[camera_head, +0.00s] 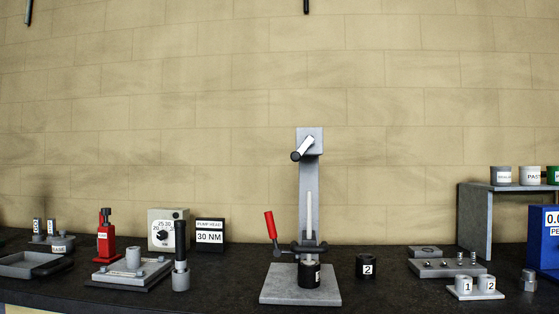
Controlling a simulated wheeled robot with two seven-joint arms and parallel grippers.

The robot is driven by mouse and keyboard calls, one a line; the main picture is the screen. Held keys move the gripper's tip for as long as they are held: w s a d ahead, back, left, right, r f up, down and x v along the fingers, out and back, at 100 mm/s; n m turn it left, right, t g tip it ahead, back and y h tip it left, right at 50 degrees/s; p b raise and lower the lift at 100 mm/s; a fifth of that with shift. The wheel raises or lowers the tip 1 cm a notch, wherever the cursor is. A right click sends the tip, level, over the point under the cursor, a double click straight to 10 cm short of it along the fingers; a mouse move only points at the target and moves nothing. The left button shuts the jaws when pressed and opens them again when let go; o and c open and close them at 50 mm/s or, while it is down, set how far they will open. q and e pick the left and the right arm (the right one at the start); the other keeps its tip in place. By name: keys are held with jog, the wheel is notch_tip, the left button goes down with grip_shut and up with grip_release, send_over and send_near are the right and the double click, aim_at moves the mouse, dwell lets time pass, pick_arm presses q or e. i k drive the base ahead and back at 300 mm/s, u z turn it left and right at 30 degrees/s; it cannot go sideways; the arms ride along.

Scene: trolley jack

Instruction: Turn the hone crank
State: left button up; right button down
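A grey hone stand (309,190) rises from a flat grey base plate (275,290) in the middle of the bench. At its top is a short pale crank (303,148) with a dark end, slanting down to the left. A pale vertical rod (309,212) runs down the front of the stand. Below it, a black cylinder (309,275) with a partly hidden label sits on the base under a dark clamp. A red-handled lever (270,224) leans up and left from the clamp.
A black cylinder marked 2 (366,266) stands right of the base. A plate fixture (130,272), red jack (106,240) and dial box (168,230) are left. A grey block (447,268) and shelf (475,220) are right. Dark bar ends (28,12) show at the top edge.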

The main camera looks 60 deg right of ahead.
aim_at(296, 156)
jog(key=i, duration=0.25)
jog(key=z, duration=1.3)
